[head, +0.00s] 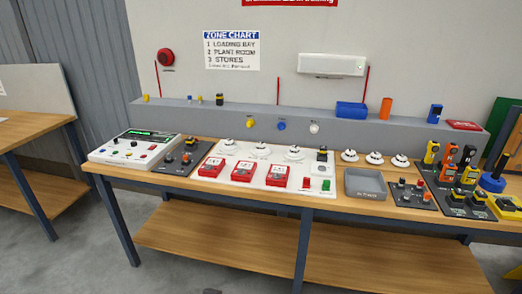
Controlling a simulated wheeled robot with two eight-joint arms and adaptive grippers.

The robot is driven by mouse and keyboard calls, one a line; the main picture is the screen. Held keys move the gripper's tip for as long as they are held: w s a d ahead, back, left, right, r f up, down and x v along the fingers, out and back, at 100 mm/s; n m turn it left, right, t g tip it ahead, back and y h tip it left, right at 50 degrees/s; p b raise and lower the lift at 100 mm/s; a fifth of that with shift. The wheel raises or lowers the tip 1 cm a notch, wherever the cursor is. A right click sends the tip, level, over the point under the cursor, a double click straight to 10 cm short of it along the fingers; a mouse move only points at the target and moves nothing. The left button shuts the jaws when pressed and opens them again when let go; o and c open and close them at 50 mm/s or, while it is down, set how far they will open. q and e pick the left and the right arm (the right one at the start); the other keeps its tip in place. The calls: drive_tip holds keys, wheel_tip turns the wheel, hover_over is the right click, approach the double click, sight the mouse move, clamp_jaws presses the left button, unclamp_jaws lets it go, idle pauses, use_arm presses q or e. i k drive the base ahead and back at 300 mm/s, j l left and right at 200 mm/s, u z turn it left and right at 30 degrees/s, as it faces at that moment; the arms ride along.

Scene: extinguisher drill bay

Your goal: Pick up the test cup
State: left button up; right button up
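I cannot tell for certain which object is the test cup. A blue round-based item (492,183) stands at the right end of the workbench (140,175), beside a group of yellow, orange and black handheld devices (447,165). Several white round detectors (374,158) sit on the bench, some on a white board (262,178) with red call-point boxes (242,171). A grey tray (364,184) right of the board looks empty. Neither of my grippers shows in the head view.
A control panel (134,147) with a green display is at the bench's left end. A grey ledge (190,111) behind holds a blue box (350,109), an orange item (386,108) and small parts. Another table (28,127) stands left. The front bench edge is mostly clear.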

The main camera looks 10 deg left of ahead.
sight(491, 182)
drive_tip(key=z, duration=1.25)
drive_tip(key=k+j+u, duration=0.25)
drive_tip(key=u, duration=0.15)
drive_tip(key=k+j+u, duration=0.2)
drive_tip(key=j+u, duration=0.25)
drive_tip(key=k+j+u, duration=0.15)
drive_tip(key=j+u, duration=0.25)
drive_tip(key=z, duration=1.45)
drive_tip(key=i+l+u, duration=0.1)
drive_tip(key=i+l, duration=0.3)
drive_tip(key=i, duration=0.35)
drive_tip(key=i+l, duration=0.5)
drive_tip(key=i, duration=0.25)
drive_tip(key=i+l+u, duration=0.15)
drive_tip(key=i+l, duration=0.35)
drive_tip(key=i, duration=0.3)
drive_tip(key=i+l, duration=0.55)
drive_tip(key=i, duration=0.15)
drive_tip(key=j+u, duration=0.05)
